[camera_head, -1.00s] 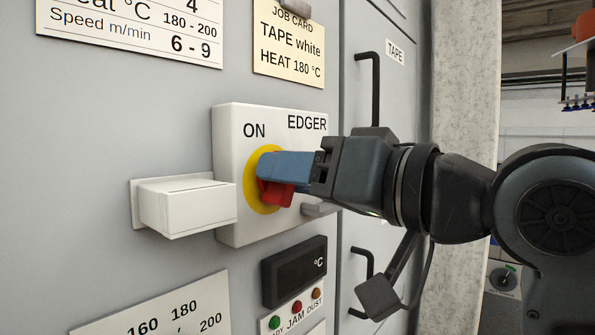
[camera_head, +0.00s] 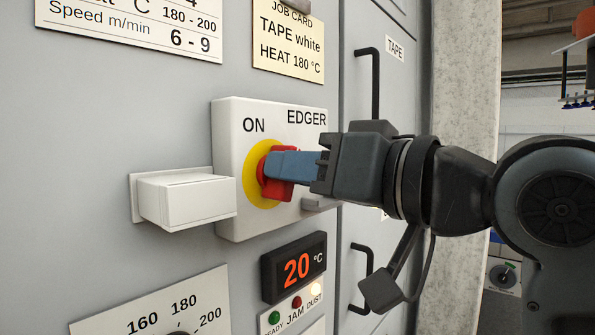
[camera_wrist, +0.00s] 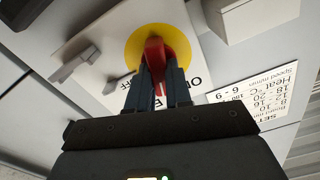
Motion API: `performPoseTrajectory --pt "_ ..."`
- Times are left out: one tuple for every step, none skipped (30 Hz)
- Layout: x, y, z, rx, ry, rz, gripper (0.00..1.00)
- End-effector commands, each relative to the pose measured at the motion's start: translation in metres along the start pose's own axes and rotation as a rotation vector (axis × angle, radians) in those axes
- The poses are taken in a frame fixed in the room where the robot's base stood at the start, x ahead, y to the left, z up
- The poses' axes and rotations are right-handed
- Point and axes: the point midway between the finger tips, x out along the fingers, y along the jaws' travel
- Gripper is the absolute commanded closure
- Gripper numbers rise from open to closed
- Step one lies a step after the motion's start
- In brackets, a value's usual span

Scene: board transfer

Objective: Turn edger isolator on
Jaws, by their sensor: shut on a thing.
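The edger isolator is a white box (camera_head: 228,210) marked ON and EDGER, with a yellow disc (camera_head: 252,190) and a red rotary handle (camera_head: 276,176). My gripper (camera_head: 282,174) comes from the right and its blue-grey fingers are shut on the red handle, partly covering it. In the wrist view, the red handle (camera_wrist: 155,55) stands between the fingers in front of the yellow disc (camera_wrist: 136,40). The display (camera_head: 296,267) below the box is lit and reads 20 °C.
A white block (camera_head: 185,200) juts out left of the isolator. Black door handles (camera_head: 375,85) stand out on the right panel. A lamp strip (camera_head: 292,308) labelled READY, JAM, DUST sits below the display, with the DUST lamp lit pale.

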Motion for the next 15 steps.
performPoseTrajectory --pt "0.0007 0.0004 0.0022 -0.050 0.000 -0.001 1.00" --pt "0.0007 0.0003 0.0022 -0.083 0.001 -0.001 1.00" --pt "0.0007 0.0001 0.0023 -0.128 0.001 -0.001 1.00" --pt "0.0007 0.0000 0.0024 -0.160 0.001 -0.001 1.00" --pt "0.0007 -0.0002 0.0024 -0.190 0.001 0.000 1.00" --pt "0.0008 -0.0005 0.0022 -0.226 0.001 0.000 1.00" --pt "0.0008 -0.0007 0.0019 -0.251 0.001 0.000 1.00" --pt "0.0008 -0.0009 0.0016 -0.271 0.001 0.000 1.00" --pt "0.0008 -0.0011 0.0013 -0.292 0.001 0.000 1.00" --pt "0.0009 -0.0013 0.0011 -0.304 0.001 0.000 1.00" --pt "0.0009 -0.0014 0.0008 -0.313 0.001 0.000 1.00" --pt "0.0009 -0.0015 0.0006 -0.319 0.001 0.000 1.00" --pt "0.0009 -0.0016 0.0004 -0.321 0.000 0.000 1.00" --pt "0.0010 -0.0016 0.0003 -0.322 0.000 0.000 1.00" --pt "0.0010 -0.0017 0.0002 -0.321 0.000 0.000 1.00"
